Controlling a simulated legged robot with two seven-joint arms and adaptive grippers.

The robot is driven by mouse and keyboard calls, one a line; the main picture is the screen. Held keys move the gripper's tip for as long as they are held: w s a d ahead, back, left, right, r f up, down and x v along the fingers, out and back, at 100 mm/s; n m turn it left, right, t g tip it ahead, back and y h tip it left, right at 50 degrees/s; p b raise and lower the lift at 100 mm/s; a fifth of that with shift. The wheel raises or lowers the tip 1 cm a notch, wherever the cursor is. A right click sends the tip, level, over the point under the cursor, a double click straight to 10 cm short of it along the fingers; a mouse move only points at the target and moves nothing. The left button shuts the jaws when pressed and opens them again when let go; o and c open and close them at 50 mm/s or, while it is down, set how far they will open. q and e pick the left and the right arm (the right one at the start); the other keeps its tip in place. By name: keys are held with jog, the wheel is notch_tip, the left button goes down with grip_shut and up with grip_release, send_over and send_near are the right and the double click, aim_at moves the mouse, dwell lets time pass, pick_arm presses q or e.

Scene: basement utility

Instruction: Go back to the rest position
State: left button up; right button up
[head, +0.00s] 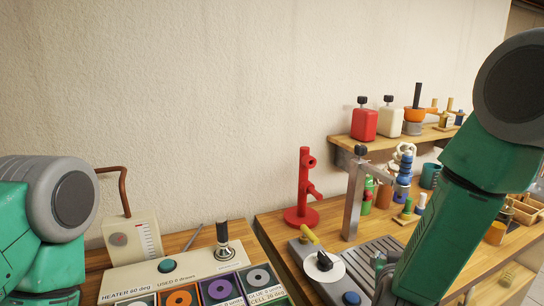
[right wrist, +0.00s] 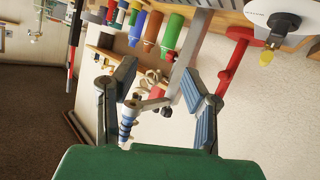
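My right arm (head: 450,230) comes in from the right in the head view and reaches down over the right-hand bench; its gripper cannot be made out there. In the right wrist view my right gripper (right wrist: 157,82) has its two fingers spread apart, and nothing is seen held between them. Bench items show behind the fingers, among them a blue-and-white banded piece (right wrist: 128,122). My left arm (head: 48,215) shows only as a green and grey joint at the left edge of the head view. My left gripper is out of view.
A red post stand (head: 304,190), a grey metal upright (head: 353,200) and a white dial (head: 324,266) stand on the right bench near my right arm. A labelled panel (head: 190,268) lies on the left bench. A shelf (head: 385,144) holds red and white canisters.

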jog(key=s+f+n+g+y, duration=0.2)
jog(key=s+f+g+y, duration=0.1)
jog(key=s+f, duration=0.7)
jog(key=s+f+g+y, duration=0.1)
jog(key=s+f+g, duration=0.25)
jog(key=s, duration=0.65)
jog(key=s+d+f+g+y+b, duration=0.1)
jog(key=s+f+g, duration=0.3)
jog(key=s, duration=0.5)
jog(key=s+f+g+y, duration=0.1)
jog(key=s+f+g, duration=0.1)
jog(key=s+f, duration=0.6)
notch_tip(320, 180, down, 11)
jog(key=w+n+b, duration=0.1)
jog(key=b, duration=1.3)
jog(key=shift+a+n, duration=0.4)
jog(key=shift+a, duration=0.05)
